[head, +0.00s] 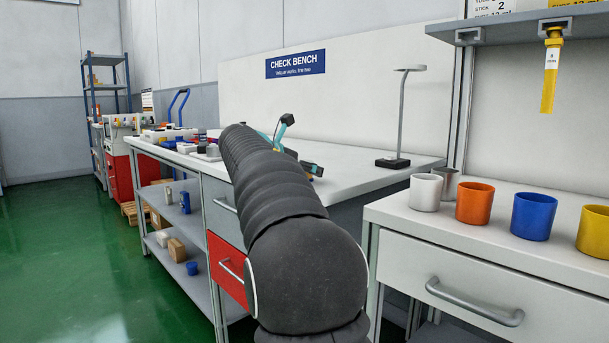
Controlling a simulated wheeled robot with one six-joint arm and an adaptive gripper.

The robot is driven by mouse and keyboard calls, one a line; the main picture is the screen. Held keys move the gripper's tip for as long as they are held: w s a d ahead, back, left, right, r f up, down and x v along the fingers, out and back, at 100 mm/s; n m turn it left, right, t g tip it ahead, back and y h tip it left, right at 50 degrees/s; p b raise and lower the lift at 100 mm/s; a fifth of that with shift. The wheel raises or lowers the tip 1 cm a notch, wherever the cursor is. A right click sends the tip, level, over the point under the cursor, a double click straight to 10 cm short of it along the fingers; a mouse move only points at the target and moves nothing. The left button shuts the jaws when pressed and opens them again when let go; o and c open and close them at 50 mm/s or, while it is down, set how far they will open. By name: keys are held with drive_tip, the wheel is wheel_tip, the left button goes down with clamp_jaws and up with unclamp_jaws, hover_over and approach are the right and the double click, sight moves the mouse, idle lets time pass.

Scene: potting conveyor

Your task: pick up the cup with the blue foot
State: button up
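Several cups stand in a row on the white counter at right: a white cup (426,192), a grey cup (449,182) partly behind it, an orange cup (474,202), a blue cup (534,216) and a yellow cup (594,232) cut by the picture edge. The blue cup is blue all over; I can make out no separate blue foot on any cup. My dark ribbed arm fills the middle and points away over the check bench. Teal and black parts (284,128) show past its far end; they may be my gripper, mostly hidden, opening unclear.
The white check bench (370,178) holds a lamp stand (400,118) and small items at its far left. A drawer handle (474,302) juts from the cup counter. Green floor (70,250) is free at left.

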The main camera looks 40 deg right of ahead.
drive_tip(key=shift+d, duration=0.1)
drive_tip(key=c, duration=1.2)
drive_tip(key=shift+r, duration=0.1)
